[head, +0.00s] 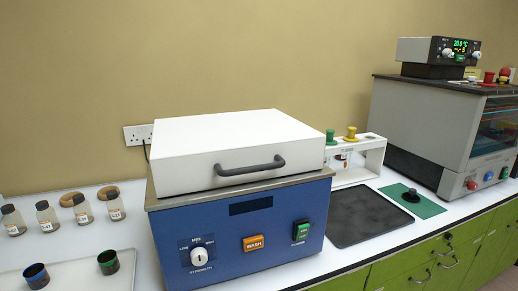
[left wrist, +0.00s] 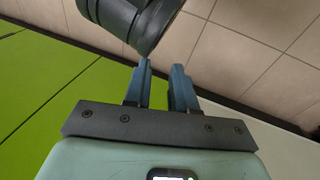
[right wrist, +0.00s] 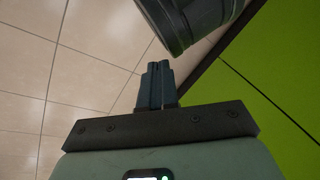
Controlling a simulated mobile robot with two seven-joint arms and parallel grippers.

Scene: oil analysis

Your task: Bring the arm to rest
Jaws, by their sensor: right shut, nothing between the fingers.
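Neither of my arms shows in the head view. In the left wrist view my left gripper (left wrist: 160,88) has its two blue-grey fingers apart with nothing between them, so it is open and empty. In the right wrist view my right gripper (right wrist: 157,72) has its fingers together with nothing between them, so it is shut and empty. Both grippers are away from the worktop, with green cabinet fronts (left wrist: 40,75) and the tiled floor (right wrist: 75,75) behind them.
Several small bottles (head: 83,208) stand at left beside a tray (head: 75,275). A dark mat (head: 365,217), a white rack (head: 370,160) and a grey machine (head: 425,115) are at right.

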